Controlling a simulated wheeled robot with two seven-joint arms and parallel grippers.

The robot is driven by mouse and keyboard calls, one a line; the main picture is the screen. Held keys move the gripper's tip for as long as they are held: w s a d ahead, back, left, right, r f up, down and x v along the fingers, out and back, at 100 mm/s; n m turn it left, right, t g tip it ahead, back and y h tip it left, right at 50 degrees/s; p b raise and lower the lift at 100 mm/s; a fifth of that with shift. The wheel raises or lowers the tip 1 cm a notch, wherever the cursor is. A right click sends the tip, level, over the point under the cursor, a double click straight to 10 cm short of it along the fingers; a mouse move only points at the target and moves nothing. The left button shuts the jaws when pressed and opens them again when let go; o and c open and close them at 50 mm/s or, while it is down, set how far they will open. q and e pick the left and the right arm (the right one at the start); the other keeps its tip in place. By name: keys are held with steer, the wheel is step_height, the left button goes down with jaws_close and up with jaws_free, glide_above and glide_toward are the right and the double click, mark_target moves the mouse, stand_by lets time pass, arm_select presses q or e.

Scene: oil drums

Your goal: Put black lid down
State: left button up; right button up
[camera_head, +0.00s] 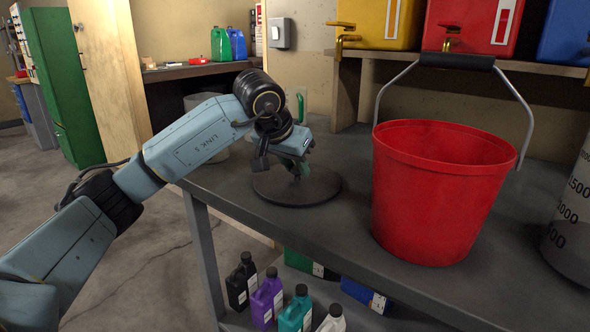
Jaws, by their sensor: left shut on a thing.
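The black lid (318,192) is a flat dark disc at the left part of the grey table. It lies level, on the tabletop or very close above it; I cannot tell which. The fingertips are partly hidden by the wrist. My right gripper is not in view.
A red bucket (430,195) with a raised handle stands on the table (335,222) right of the lid. A grey measuring container (575,220) is at the right edge. Yellow (380,22) and red drums (470,25) sit on a shelf behind. Several bottles (268,298) stand below.

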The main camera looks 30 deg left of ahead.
mark_target(289, 185)
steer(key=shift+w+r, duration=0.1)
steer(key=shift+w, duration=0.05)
arm_select(q)
steer(key=shift+f, duration=0.2)
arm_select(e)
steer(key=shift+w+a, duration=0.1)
arm_select(q)
steer(key=o, duration=1)
steer(key=shift+r, duration=0.1)
steer(key=shift+r, duration=0.25)
steer(key=p+v, duration=0.1)
steer(key=v, duration=0.3)
steer(key=p+v, duration=0.2)
steer(key=v, duration=0.5)
steer(key=shift+s+r, duration=0.25)
steer(key=shift+r, duration=0.05)
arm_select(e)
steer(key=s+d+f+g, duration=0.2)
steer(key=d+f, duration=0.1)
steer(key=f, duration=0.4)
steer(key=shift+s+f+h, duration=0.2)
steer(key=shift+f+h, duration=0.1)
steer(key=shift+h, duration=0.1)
arm_select(q)
steer(key=shift+p, duration=0.35)
